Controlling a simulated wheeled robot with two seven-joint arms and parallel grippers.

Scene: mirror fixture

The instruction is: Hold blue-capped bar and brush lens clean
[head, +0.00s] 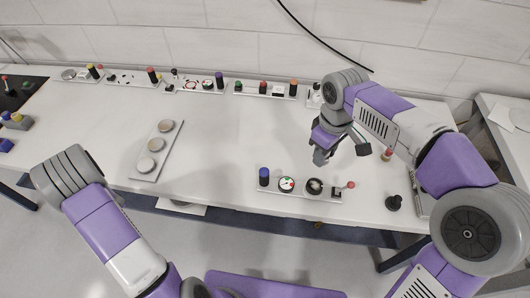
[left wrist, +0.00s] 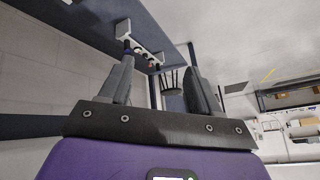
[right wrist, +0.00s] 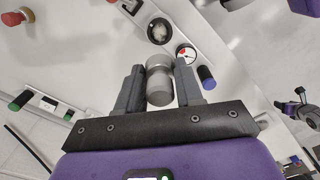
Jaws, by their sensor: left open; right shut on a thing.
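The blue-capped bar (head: 300,191) is a white strip at the table's front edge. It carries a blue cap (head: 263,177), a round gauge (head: 286,185), a dark round lens (head: 314,187) and a red-knobbed stick. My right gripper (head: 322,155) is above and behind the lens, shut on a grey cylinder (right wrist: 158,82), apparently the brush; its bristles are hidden. In the right wrist view the lens (right wrist: 160,31) and blue cap (right wrist: 206,77) lie beyond the fingertips.
A grey plate with several pale discs (head: 156,149) lies left of centre. Several strips with coloured knobs (head: 266,90) line the back. A black knob (head: 394,202) and a red-topped post (head: 387,154) stand to the right. The table's middle (head: 225,140) is clear.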

